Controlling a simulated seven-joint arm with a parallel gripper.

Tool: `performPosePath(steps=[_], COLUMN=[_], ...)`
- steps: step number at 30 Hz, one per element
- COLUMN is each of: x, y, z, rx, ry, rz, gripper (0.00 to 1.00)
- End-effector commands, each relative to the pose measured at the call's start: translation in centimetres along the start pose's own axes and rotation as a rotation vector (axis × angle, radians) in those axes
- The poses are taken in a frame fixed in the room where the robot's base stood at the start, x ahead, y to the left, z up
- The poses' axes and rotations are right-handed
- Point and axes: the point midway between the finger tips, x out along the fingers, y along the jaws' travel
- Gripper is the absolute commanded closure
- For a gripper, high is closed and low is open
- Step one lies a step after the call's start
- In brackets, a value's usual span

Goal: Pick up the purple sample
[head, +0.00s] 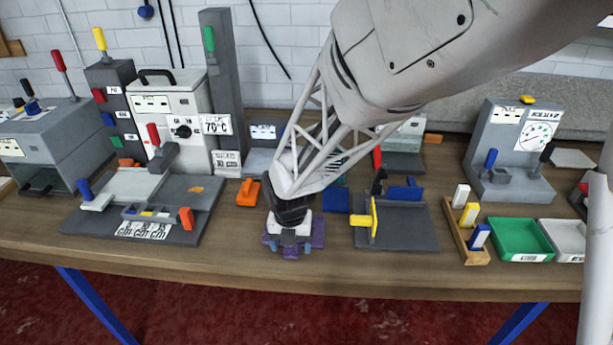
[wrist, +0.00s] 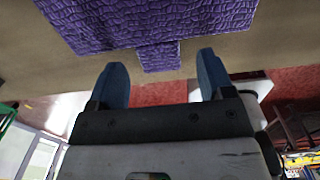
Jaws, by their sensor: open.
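The purple sample (head: 318,231) lies flat on the bench near its front edge, partly hidden under my gripper in the head view. The wrist view shows it as a textured purple sheet (wrist: 150,18) with a small tab (wrist: 158,56) on the side facing me. My gripper (head: 291,248) is over the sample and points down. In the wrist view my gripper (wrist: 162,72) is open, its two blue fingers apart with the tab lined up between their tips. Nothing is held. Whether the fingers touch the sample is unclear.
An orange clamp-like piece (head: 248,192) lies left of the sample. A grey fixture with a yellow handle (head: 374,217) stands close to the right. A grey cutting station (head: 183,225) is farther left. A green tray (head: 520,240) and a wooden holder (head: 470,250) are at right.

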Motion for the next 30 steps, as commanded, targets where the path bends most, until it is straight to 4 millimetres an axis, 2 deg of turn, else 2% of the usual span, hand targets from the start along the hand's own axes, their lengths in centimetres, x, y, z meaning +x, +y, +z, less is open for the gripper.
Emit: performPosePath(steps=[3,6,23,30], x=[1.2,1.6,1.7,1.7], y=[0.0,0.0,0.0,0.0], z=[0.0,0.0,0.0,0.0], rx=[0.000,0.000,0.000,0.000], ry=[0.002,0.000,0.000,0.000], rz=[-0.001,0.000,0.000,0.000], gripper=[0.26,0.26,0.26,0.61])
